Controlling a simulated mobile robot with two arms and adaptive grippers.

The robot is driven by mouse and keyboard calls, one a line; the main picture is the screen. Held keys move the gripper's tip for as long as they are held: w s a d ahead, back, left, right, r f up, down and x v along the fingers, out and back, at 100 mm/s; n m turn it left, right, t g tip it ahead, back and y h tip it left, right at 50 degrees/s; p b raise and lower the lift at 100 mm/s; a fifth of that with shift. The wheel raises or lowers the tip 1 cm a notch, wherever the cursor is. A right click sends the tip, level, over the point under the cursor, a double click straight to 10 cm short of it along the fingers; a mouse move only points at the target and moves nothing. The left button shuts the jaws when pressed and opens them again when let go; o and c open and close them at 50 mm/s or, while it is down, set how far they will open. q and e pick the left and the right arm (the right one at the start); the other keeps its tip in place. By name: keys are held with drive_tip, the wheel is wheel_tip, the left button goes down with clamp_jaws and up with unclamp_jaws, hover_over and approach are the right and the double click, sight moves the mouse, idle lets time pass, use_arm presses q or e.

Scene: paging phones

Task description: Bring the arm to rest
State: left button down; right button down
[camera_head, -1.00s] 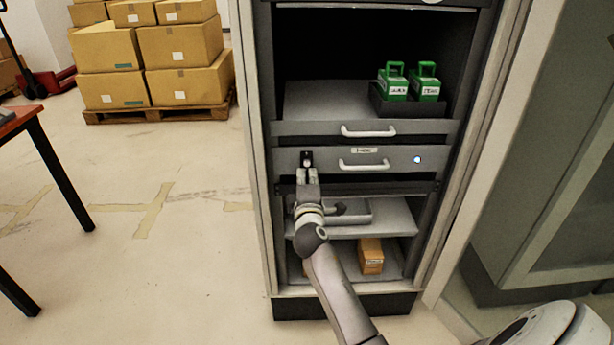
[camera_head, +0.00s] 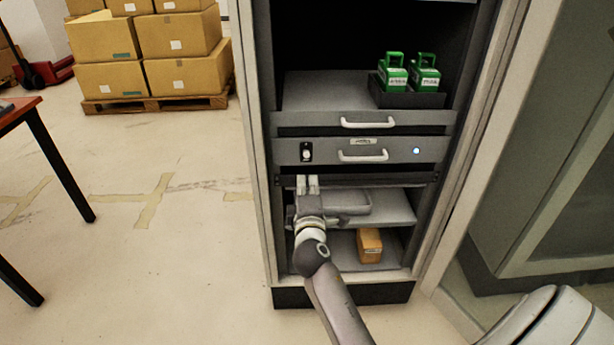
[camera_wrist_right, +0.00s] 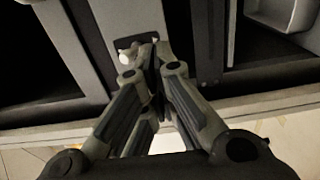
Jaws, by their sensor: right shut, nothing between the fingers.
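My right gripper (camera_head: 307,183) is shut and empty in front of the cabinet, just below the grey drawer panel. In the right wrist view its closed fingers (camera_wrist_right: 155,65) point at the panel, and a small black switch plate with a whitish knob (camera_wrist_right: 126,56) lies just beyond the tips. In the head view the same switch plate (camera_head: 306,151) sits on the left of the panel, above the fingertips and apart from them. My left gripper is not in view.
The cabinet frame (camera_head: 256,150) stands close on the left of the arm. Drawer handles (camera_head: 363,156), a grey tray (camera_head: 345,203) and an orange-brown box (camera_head: 369,246) are nearby. Green phones (camera_head: 393,72) stand on the upper shelf. Open floor (camera_head: 150,260) lies to the left.

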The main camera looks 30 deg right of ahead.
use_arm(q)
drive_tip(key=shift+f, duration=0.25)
use_arm(e)
drive_tip(key=shift+v, duration=0.75)
